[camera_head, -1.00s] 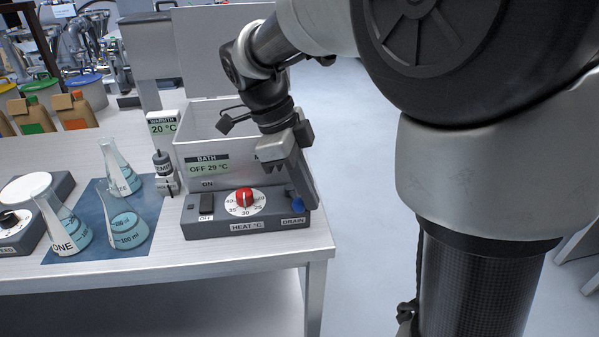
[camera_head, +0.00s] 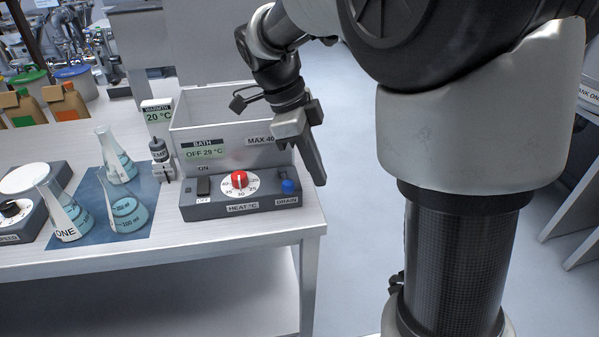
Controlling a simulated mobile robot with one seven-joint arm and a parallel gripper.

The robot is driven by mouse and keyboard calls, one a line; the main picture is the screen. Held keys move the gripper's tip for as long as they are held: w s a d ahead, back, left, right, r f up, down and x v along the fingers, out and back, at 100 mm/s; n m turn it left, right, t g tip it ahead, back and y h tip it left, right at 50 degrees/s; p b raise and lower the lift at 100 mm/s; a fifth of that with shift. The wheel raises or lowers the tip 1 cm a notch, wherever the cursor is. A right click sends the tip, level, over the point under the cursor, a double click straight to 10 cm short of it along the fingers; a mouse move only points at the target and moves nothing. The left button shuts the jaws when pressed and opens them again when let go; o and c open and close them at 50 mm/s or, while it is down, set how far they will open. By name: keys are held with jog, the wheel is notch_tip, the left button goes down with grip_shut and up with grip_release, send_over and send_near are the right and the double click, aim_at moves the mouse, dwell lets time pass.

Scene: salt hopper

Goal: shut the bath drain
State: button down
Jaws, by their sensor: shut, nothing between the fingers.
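The bath (camera_head: 222,111) is a pale open box at the right end of the bench, with a dark control panel (camera_head: 215,212) along its front. The blue drain knob (camera_head: 288,186) sits at the panel's right end, above the DRAIN label. A red heat knob (camera_head: 239,179) and a black switch (camera_head: 203,187) are to its left. The bath display (camera_head: 204,149) reads OFF 29 °C. My gripper (camera_head: 321,183) is shut and empty, pointing down just right of the drain knob, with a small gap between them in the picture. The knob's open or shut position cannot be told.
Conical flasks (camera_head: 127,212) stand on a blue mat (camera_head: 92,226) to the left. A small sensor holder (camera_head: 161,160) and a WARMTH display (camera_head: 158,115) stand beside the bath. The bench's right edge (camera_head: 322,226) is close to my gripper; open floor lies beyond.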

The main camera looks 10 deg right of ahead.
jog(key=p+v, duration=0.2)
jog(key=v, duration=0.8)
jog(key=shift+w, duration=0.25)
